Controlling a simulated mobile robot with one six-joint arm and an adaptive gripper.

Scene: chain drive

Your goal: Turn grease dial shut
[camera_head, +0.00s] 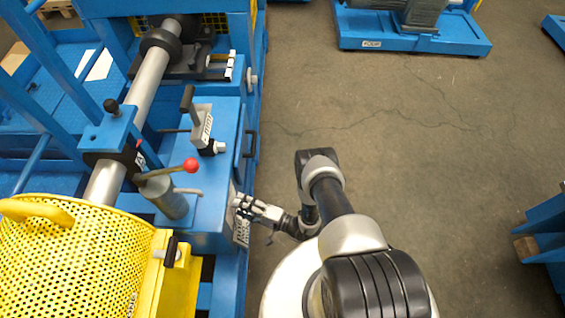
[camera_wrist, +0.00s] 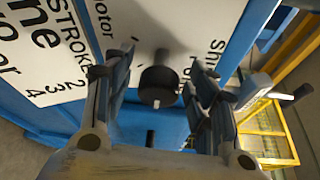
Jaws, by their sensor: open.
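A round black knob (camera_wrist: 158,85), which looks like the grease dial, stands out from a white label plate in the wrist view. A small light mark shows at its lower edge. Printed words near it include a partly covered "shu…". My gripper (camera_wrist: 155,88) is open, with one finger on each side of the knob. I see gaps on both sides and cannot tell if either finger touches it. In the head view my gripper (camera_head: 243,207) is at the right side face of the blue machine (camera_head: 222,190); the knob is hidden there.
The white label plate (camera_wrist: 35,35) carries more print and numbers. A small dark peg (camera_wrist: 150,138) shows below the knob. Floor (camera_head: 430,150) to the right is clear.

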